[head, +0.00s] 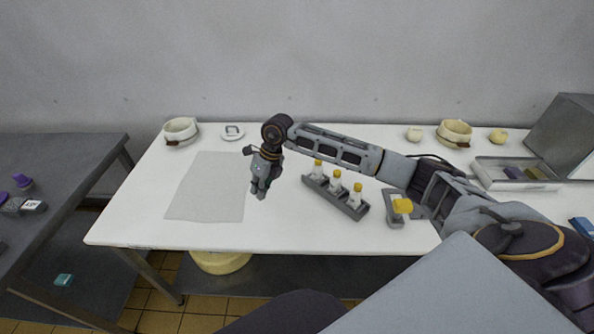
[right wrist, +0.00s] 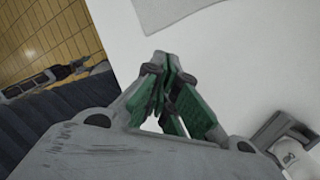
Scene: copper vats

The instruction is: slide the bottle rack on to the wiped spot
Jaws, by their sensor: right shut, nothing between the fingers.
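The bottle rack (head: 319,190) is a dark grey tray on the white table, holding a few white bottles with yellow caps (head: 337,181). A corner of the rack (right wrist: 268,134) with one bottle shows at the lower right of the right wrist view. A light grey rectangular patch (head: 205,190), seemingly the wiped spot, lies on the table left of the rack. My right gripper (head: 258,192) is shut and empty, over the table between the patch's right edge and the rack, apart from the rack. Its shut fingers (right wrist: 168,75) show in the right wrist view. My left gripper is out of view.
A grey holder with a yellow block (head: 401,206) stands just right of the rack. A cream pot (head: 181,130) and a small white dish (head: 232,132) stand at the back left. Another pot (head: 454,133) and a shallow tray (head: 487,181) stand at the right.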

